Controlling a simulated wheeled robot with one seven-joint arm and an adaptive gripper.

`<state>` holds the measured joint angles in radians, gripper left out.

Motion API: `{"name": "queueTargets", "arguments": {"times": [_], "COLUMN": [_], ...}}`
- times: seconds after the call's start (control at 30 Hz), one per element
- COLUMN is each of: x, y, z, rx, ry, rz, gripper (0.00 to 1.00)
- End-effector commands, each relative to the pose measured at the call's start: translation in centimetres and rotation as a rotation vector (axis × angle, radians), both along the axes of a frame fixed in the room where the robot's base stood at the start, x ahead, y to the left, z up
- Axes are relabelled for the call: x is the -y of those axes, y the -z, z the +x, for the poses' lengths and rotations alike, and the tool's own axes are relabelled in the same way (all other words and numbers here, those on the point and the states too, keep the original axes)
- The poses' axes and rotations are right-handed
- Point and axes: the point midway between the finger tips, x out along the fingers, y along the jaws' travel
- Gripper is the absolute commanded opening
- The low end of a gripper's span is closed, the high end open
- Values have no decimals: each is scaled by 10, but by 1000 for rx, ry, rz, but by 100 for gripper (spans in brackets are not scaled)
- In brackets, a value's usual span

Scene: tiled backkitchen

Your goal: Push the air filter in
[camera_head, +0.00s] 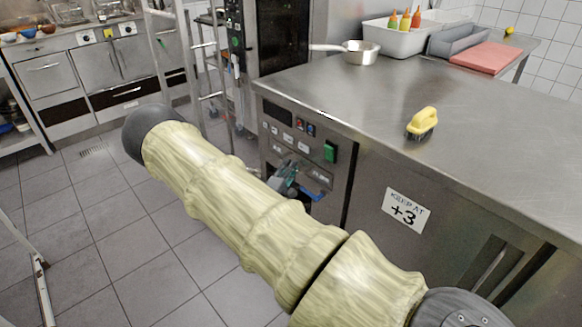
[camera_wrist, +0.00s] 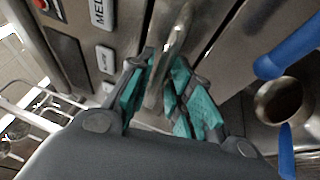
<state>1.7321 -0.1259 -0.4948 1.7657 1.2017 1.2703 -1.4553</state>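The control panel (camera_head: 297,143) of the steel counter unit is on its front, left of a door. My gripper (camera_head: 288,183) is low at this panel in the head view, with my arm running to it from the lower right. In the wrist view my gripper (camera_wrist: 165,60) has its teal-padded fingers either side of a curved metal handle (camera_wrist: 182,28). The fingertips are close together, but whether they press on the handle is unclear. I cannot make out the air filter for certain; the handle may belong to it. My gripper hides much of the area below the panel.
Blue bars (camera_wrist: 292,48) and a round metal opening (camera_wrist: 283,100) lie right of my fingers. On the counter are a yellow brush (camera_head: 423,122), a pan (camera_head: 360,52) and a red board (camera_head: 486,58). A ladder-like rack (camera_head: 205,70) stands left; tiled floor is open below.

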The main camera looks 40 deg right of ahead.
Motion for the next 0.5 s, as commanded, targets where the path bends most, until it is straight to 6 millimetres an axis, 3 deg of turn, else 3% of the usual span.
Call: {"name": "queueTargets", "arguments": {"times": [0.5], "x": [-81], "y": [16], "z": [-32], "rx": [-1], "ry": [-2], "rz": [2], "gripper": [20]}}
